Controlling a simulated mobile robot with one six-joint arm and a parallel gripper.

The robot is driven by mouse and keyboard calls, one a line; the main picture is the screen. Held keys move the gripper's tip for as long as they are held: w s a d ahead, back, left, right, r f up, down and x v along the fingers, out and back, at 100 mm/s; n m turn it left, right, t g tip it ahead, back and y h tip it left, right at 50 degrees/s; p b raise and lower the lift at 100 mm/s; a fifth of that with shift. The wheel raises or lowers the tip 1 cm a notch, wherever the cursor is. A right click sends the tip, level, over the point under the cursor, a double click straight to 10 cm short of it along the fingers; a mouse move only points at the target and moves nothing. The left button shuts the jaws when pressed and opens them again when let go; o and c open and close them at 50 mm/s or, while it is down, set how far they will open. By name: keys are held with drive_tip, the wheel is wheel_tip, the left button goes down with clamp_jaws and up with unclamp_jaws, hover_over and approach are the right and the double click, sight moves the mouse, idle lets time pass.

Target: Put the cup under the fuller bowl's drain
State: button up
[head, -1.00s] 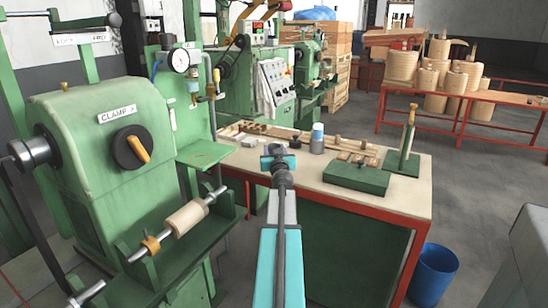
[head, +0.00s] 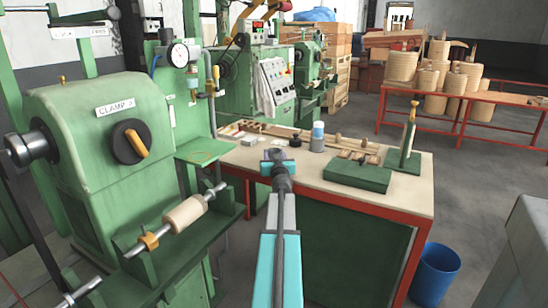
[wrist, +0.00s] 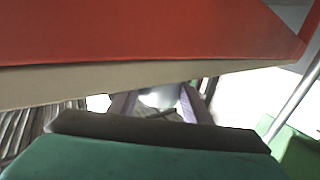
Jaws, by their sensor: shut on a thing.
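My gripper (head: 279,162) reaches forward over the near left part of the workbench in the head view; its fingers are hard to make out there. In the wrist view my gripper (wrist: 158,103) is shut on a pale rounded thing (wrist: 159,96), which looks like the cup. Most of it is hidden by the dark and green parts in front. A small bowl-like part (head: 192,84) hangs below the dial gauge on the green panel at left. It is too small to tell fill levels or the drains, and my gripper is well apart from it.
A green machine (head: 95,125) with a roller (head: 186,212) stands at left. A green shelf (head: 203,150) juts out below the panel. The workbench (head: 400,195) holds a blue-and-white bottle (head: 318,137) and green blocks. A blue bin (head: 434,273) stands on the floor at right.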

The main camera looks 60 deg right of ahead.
drive_tip(key=shift+f, duration=0.15)
drive_tip(key=o, duration=1)
drive_tip(key=shift+r, duration=0.2)
drive_tip(key=shift+b+v, duration=0.75)
drive_tip(key=shift+v, duration=5.2)
drive_tip(key=shift+o, duration=0.6)
drive_tip(key=shift+s, duration=0.1)
